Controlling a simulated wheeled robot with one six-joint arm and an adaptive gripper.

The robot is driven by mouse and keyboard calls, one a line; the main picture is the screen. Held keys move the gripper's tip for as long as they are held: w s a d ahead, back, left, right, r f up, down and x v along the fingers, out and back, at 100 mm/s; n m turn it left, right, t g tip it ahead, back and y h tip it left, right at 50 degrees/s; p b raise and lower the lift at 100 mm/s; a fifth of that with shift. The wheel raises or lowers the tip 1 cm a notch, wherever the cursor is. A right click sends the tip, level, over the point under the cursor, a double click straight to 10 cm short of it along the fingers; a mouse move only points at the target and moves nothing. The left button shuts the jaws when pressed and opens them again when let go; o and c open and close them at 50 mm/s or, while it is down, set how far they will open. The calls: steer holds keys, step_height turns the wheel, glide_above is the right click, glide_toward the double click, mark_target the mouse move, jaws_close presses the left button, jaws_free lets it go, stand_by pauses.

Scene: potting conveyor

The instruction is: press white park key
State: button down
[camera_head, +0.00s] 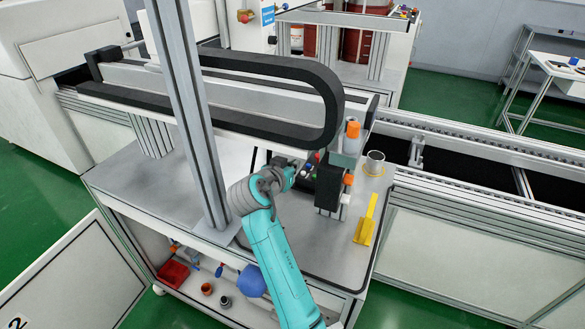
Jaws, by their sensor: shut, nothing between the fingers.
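A dark key panel (323,182) with small coloured keys stands on the grey bench top, right of the picture's middle. Blue, red and green keys show near its top left. A small white spot (304,173) shows among them, but it is too small to tell whether it is the white park key. A white knob-like part (345,198) also shows on the panel's right side, below an orange one. My gripper (299,166) is shut and empty, close to the left side of the keys. My wrist partly hides that side, and I cannot tell whether the fingertips touch a key.
A yellow scoop-like tool (366,220) and a grey cup (375,161) stand right of the panel. An orange-capped bottle (352,136) stands behind it. A black cable chain (325,95) arches above, and an upright aluminium post (190,110) stands left of my arm.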

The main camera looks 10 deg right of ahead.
glide_above(301, 178)
step_height(301, 178, down, 2)
steer(key=shift+f, duration=0.1)
step_height(301, 178, down, 3)
steer(key=shift+w+f, duration=0.1)
steer(key=shift+f, duration=0.5)
